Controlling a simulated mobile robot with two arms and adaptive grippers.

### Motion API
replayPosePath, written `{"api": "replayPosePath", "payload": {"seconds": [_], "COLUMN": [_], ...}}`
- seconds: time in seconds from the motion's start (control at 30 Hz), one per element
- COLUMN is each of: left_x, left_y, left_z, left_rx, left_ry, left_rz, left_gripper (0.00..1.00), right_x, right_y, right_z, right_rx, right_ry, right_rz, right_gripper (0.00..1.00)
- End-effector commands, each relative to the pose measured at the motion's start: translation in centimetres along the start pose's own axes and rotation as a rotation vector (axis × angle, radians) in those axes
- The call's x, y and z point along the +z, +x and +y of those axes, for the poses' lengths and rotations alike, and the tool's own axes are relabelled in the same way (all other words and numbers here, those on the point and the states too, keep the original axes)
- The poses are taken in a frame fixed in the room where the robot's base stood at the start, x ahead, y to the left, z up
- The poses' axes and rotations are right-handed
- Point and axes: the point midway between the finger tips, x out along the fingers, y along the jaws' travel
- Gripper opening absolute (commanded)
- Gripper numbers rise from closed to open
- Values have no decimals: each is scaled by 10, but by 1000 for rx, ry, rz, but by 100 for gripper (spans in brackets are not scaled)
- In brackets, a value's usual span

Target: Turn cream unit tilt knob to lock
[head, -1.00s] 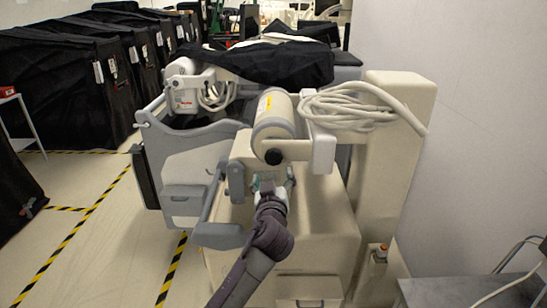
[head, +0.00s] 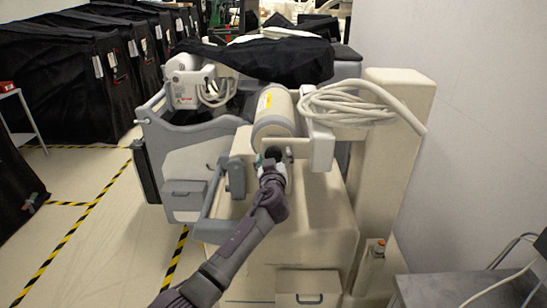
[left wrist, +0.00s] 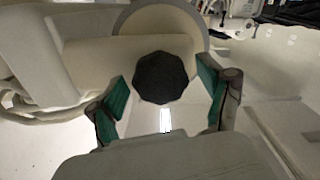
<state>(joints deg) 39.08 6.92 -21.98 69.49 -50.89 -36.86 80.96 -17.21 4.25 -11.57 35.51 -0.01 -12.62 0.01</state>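The cream unit (head: 310,225) stands in the middle of the head view, with a cream and grey cylinder (head: 273,112) on top. The black tilt knob (head: 273,153) sits at the cylinder's lower front, partly hidden by my left gripper (head: 271,168). In the left wrist view the knob (left wrist: 160,77) is a dark faceted disc, centred between the green-padded fingers of my left gripper (left wrist: 163,82). The fingers are open, with a gap on each side of the knob. I cannot tell how far they reach along it. My right gripper is not in view.
A coiled cream cable (head: 355,105) hangs beside the cylinder, near a tall cream column (head: 390,180). A grey handle frame (head: 217,195) is on the unit's left. A grey table (head: 455,288) is at lower right. Covered black carts (head: 65,85) line the left.

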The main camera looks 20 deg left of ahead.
Motion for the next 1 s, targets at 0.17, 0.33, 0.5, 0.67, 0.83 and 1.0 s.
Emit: {"api": "replayPosePath", "payload": {"seconds": [0.17, 0.33, 0.5, 0.67, 0.83, 1.0], "left_x": [0, 0, 0, 1, 2, 2], "left_y": [0, 0, 0, 0, 0, 0], "left_z": [0, 0, 0, 0, -1, -1], "left_rx": [0, 0, 0, 0, 0, -1], "left_ry": [0, 0, 6, 41, 132, 269], "left_rz": [0, 0, 0, 0, 0, 0], "left_gripper": [49, 21, 19, 19, 19, 19], "right_x": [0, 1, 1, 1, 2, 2], "right_y": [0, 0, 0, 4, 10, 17], "right_z": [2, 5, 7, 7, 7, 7], "right_rx": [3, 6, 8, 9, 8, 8], "right_ry": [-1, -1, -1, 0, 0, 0], "right_rz": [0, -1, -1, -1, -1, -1], "right_gripper": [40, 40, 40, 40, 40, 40]}}
